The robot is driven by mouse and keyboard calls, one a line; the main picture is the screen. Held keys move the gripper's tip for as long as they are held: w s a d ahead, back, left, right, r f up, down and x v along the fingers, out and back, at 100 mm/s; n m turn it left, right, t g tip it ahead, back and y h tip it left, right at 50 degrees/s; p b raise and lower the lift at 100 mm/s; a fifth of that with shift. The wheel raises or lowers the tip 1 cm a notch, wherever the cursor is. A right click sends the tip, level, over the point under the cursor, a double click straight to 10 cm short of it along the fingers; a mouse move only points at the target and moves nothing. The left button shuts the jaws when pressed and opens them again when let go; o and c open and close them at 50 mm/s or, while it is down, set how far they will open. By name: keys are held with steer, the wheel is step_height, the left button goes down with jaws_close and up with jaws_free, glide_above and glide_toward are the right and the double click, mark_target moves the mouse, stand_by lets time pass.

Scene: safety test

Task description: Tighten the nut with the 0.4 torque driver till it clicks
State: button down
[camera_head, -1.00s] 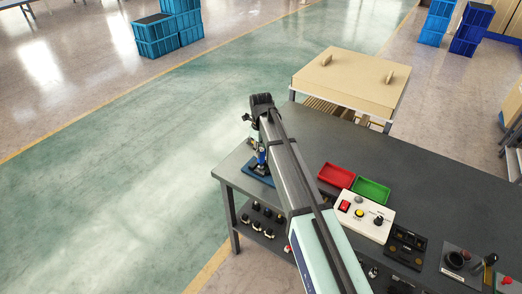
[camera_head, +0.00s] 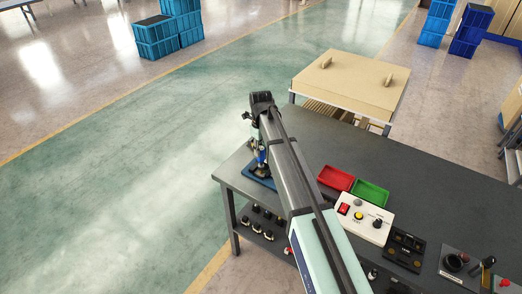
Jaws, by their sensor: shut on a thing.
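My gripper (camera_head: 254,146) is at the far left corner of the workbench, pointing down and mostly hidden behind my own arm. It is shut on a slim tool with blue on it, seemingly the torque driver (camera_head: 261,157). The driver stands roughly upright over a blue base plate (camera_head: 256,180) on the bench. The nut is not visible; I cannot tell whether the driver tip touches it. The driver's marking cannot be read.
A red tray (camera_head: 335,178) and a green tray (camera_head: 371,194) lie on the dark bench (camera_head: 430,180). A white button box (camera_head: 364,217) is in front of them. Several dark-and-white items stand on a lower shelf. The bench's back right is clear.

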steer(key=shift+r+p, duration=0.55)
steer(key=shift+r, duration=0.85)
